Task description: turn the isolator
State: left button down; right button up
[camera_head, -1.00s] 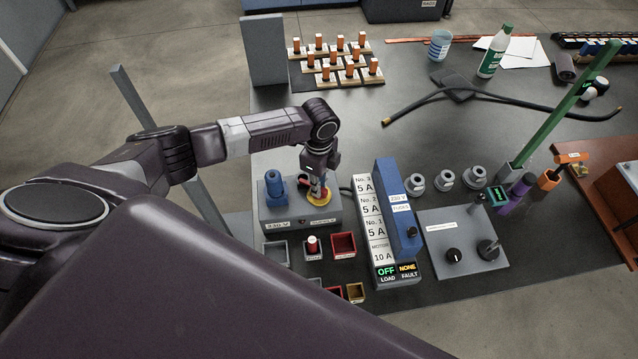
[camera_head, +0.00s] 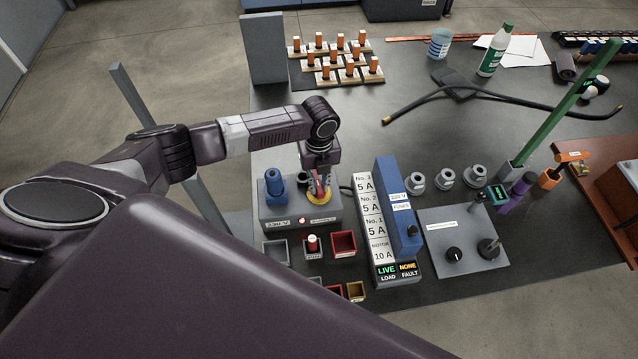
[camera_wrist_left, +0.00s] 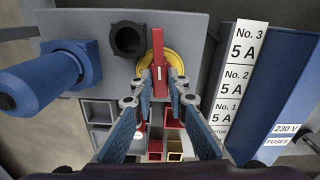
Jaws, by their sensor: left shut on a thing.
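The isolator is a red handle (camera_wrist_left: 158,58) on a round yellow plate (camera_wrist_left: 174,62), mounted on a grey box (camera_head: 290,213). In the head view the red handle (camera_head: 319,190) shows between the fingers, partly hidden by them. My left gripper (camera_head: 318,186) reaches down over the isolator and is shut on the red handle. In the wrist view the fingertips of my left gripper (camera_wrist_left: 160,86) flank the handle, which stands upright in that picture. A small red lamp on the box is lit. My right gripper is not in view.
A blue plug (camera_head: 274,187) stands on the box left of the isolator. The fuse column (camera_head: 372,220) and blue fuse cover (camera_head: 394,200) stand close to its right. Small open bins (camera_head: 343,244) lie in front.

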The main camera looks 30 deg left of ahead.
aim_at(319, 186)
pick_arm(q)
jog(key=shift+w+r+m, duration=0.1)
jog(key=shift+m, duration=0.5)
jog(key=c, duration=1.9)
grip_release()
notch_tip(319, 186, up, 12)
